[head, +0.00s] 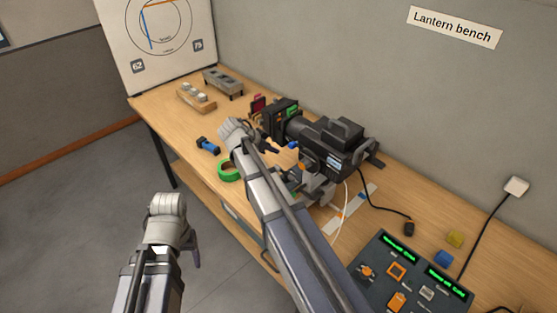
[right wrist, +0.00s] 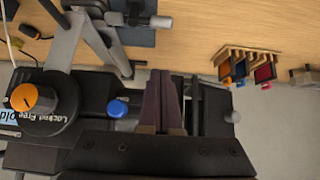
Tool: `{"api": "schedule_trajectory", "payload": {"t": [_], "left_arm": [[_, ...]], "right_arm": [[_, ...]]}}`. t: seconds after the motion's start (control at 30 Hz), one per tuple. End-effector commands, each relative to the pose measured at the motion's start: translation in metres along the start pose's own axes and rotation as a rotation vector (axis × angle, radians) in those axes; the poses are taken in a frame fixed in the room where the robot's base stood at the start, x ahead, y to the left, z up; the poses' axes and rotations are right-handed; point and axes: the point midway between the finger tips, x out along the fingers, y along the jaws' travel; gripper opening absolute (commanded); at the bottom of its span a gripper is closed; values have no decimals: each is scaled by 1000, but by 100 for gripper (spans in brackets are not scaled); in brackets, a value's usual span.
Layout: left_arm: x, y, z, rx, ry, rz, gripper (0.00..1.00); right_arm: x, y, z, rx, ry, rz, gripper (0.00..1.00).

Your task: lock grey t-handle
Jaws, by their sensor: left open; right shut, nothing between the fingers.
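A black lantern (head: 338,140) lies along the bench on a grey stand (head: 318,187). In the right wrist view its side carries an orange-marked dial (right wrist: 30,98) lettered "Locked" and "Free", a blue knob (right wrist: 117,108) and a small grey rounded handle end (right wrist: 232,116). I cannot tell for sure whether that end is the grey T-handle. My right gripper (head: 270,149) is beside the lantern; its dark fingers (right wrist: 166,80) are shut and empty, between the blue knob and the grey end. My left gripper (head: 194,252) is open and empty, out over the floor.
A control desk (head: 410,285) with green displays stands at the bench's near right. Green tape (head: 229,171), a blue-ended tool (head: 208,146) and cables lie on the bench. Coloured filters in a wooden rack (right wrist: 250,65) stand near the lantern. Floor (head: 75,230) at left is clear.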

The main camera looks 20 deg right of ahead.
Motion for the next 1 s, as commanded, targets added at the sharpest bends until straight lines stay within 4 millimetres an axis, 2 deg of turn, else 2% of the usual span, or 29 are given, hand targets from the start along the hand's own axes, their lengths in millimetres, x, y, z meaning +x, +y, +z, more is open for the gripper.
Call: {"api": "schedule_trajectory", "payload": {"t": [0.27,0.47,0.67,1.0], "left_arm": [[2,0,0,0,0,0,69],[12,1,-1,1,0,0,69],[33,3,-2,3,0,-1,69],[81,8,-5,1,0,-1,69]], "right_arm": [[2,0,1,-2,-1,0,0],[14,0,3,-1,-2,0,0],[41,0,5,-1,-2,1,0],[106,0,6,-1,-2,1,0]]}}
